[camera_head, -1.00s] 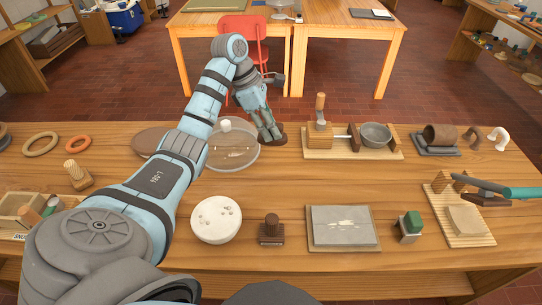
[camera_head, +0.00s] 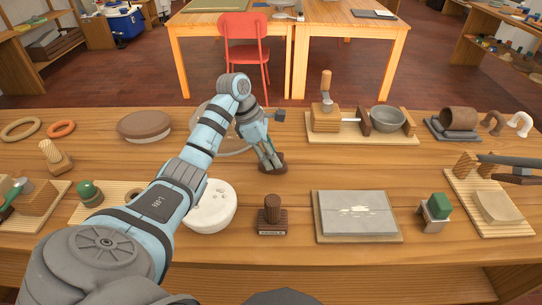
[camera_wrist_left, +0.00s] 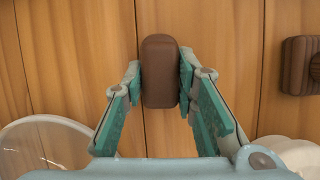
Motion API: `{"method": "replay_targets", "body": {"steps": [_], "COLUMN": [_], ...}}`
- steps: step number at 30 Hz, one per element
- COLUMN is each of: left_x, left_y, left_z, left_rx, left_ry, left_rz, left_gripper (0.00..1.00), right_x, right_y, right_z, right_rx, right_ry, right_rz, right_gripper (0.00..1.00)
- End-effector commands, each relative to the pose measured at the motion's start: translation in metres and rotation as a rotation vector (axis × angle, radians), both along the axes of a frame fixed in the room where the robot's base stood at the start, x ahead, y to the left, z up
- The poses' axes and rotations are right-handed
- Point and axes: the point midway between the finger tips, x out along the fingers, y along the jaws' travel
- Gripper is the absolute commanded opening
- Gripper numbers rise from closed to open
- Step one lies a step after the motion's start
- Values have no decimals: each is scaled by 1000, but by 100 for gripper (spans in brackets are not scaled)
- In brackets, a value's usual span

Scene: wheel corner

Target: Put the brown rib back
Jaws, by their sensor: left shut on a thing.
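The brown rib (camera_wrist_left: 160,70) is a rounded brown block between the two teal fingers of my left gripper (camera_wrist_left: 160,88) in the left wrist view. The fingers are shut on its sides. In the head view my left gripper (camera_head: 268,155) points down at the middle of the table, with the dark brown rib (camera_head: 273,167) at its tips. I cannot tell whether the rib touches the table. A dark brown ribbed block with a label (camera_head: 271,216) stands nearer the front edge; it also shows at the right of the left wrist view (camera_wrist_left: 298,66).
A clear round dish (camera_wrist_left: 42,146) lies behind the left gripper. A white round piece (camera_head: 210,208) is at front left. A grey slab on a board (camera_head: 355,215) is at front right. A board with a bowl (camera_head: 388,119) stands behind. Bare wood lies around the rib.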

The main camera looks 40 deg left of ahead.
Motion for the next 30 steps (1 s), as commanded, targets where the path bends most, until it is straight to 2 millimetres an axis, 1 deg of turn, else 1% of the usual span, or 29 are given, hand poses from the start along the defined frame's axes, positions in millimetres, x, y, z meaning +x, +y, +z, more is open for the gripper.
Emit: {"method": "replay_targets", "body": {"steps": [2, 3, 5, 6, 7, 14, 18, 20, 23, 25, 26, 28, 30], "left_x": [0, 0, 0, 0, 0, 0, 0, -2, -9, -15, -17, -22, -26], "left_y": [0, 0, 0, 0, 0, 0, 1, 5, 13, 20, 22, 29, 36], "left_z": [-2, -3, -2, -2, -2, -2, -5, 8, 34, 56, 67, 93, 111], "left_rx": [0, 0, 0, 0, 0, 0, 1, 2, 3, 3, 3, 2, 2], "left_ry": [0, 0, 0, 0, 0, 0, 1, -2, -3, -2, -2, 1, 0], "left_rz": [0, 0, 0, 0, 0, 0, 0, 1, 2, 2, 2, 2, 2], "left_gripper": [4, 28, 37, 44, 46, 46, 46, 46, 46, 46, 46, 46, 46], "right_x": [0, 0, 0, 0, 0, 1, 1, 0, 0, 0, 1, 1, 1], "right_y": [0, 0, 0, 0, 0, 0, -1, -2, -2, -2, -2, -2, -2], "right_z": [-1, -2, -1, -1, -1, -1, -8, -3, 2, 9, 15, 36, 53], "right_rx": [0, 0, 0, 0, 0, -1, -2, -2, -2, -2, -2, -2, -3], "right_ry": [0, -1, -1, -1, -1, -1, -1, -1, -1, -1, -1, -1, -1], "right_rz": [0, 0, 0, 0, 0, 0, 1, 1, 1, 1, 1, 1, 1], "right_gripper": [40, 40, 40, 40, 40, 40, 40, 40, 40, 40, 40, 40, 40]}}
